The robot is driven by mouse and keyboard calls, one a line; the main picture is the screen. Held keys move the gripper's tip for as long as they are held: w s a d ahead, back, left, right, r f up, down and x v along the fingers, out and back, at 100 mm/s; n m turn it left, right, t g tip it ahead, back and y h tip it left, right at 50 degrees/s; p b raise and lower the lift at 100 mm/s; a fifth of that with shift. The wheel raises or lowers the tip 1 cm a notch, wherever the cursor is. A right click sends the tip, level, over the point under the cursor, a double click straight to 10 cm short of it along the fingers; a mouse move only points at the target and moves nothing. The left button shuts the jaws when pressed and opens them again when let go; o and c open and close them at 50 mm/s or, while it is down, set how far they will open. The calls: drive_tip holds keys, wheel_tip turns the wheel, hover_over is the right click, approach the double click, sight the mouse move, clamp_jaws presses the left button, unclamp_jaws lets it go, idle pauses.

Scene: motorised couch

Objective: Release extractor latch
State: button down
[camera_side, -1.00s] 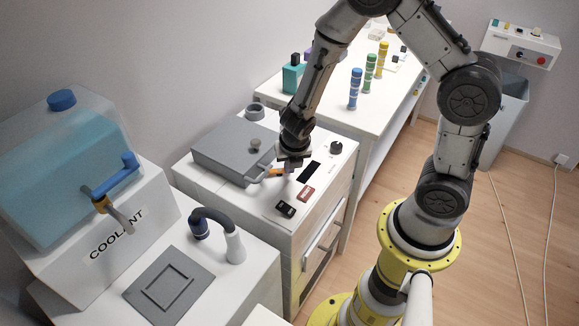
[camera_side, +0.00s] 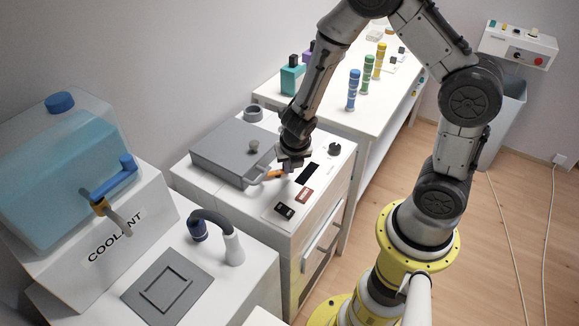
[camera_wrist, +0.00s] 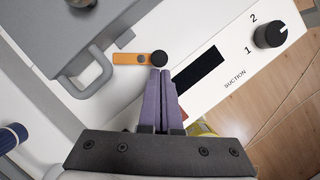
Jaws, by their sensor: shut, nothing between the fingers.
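The extractor (camera_side: 286,222) is a white cabinet with a grey lid (camera_side: 228,150) on top. In the wrist view the latch (camera_wrist: 132,59) is a small orange bar with a black knob (camera_wrist: 159,58) at its right end. The bar lies crosswise, just right of the lid's grey handle (camera_wrist: 97,72). In the side view the latch (camera_side: 273,174) shows as a bit of orange below my gripper (camera_side: 291,164). In the wrist view my gripper (camera_wrist: 161,74) is shut and empty, its purple fingertips right by the black knob. I cannot tell whether they touch it.
A dark display (camera_wrist: 199,67) and a suction dial (camera_wrist: 270,36) sit right of the latch. Red and black switches (camera_side: 304,195) are at the panel's front. Coloured bottles (camera_side: 367,75) stand on the table behind.

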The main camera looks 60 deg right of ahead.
drive_tip(key=shift+w+a, duration=0.1)
drive_tip(key=shift+w, duration=0.1)
drive_tip(key=shift+w+a, duration=0.35)
drive_tip(key=shift+w, duration=0.2)
drive_tip(key=s+a, duration=0.2)
drive_tip(key=shift+s+a, duration=0.25)
drive_tip(key=shift+s, duration=0.15)
drive_tip(key=shift+s+a+r, duration=0.15)
drive_tip(key=shift+s+r, duration=0.05)
drive_tip(key=shift+r, duration=0.15)
drive_tip(key=v, duration=0.9)
drive_tip(key=shift+r, duration=0.2)
drive_tip(key=shift+s, duration=0.15)
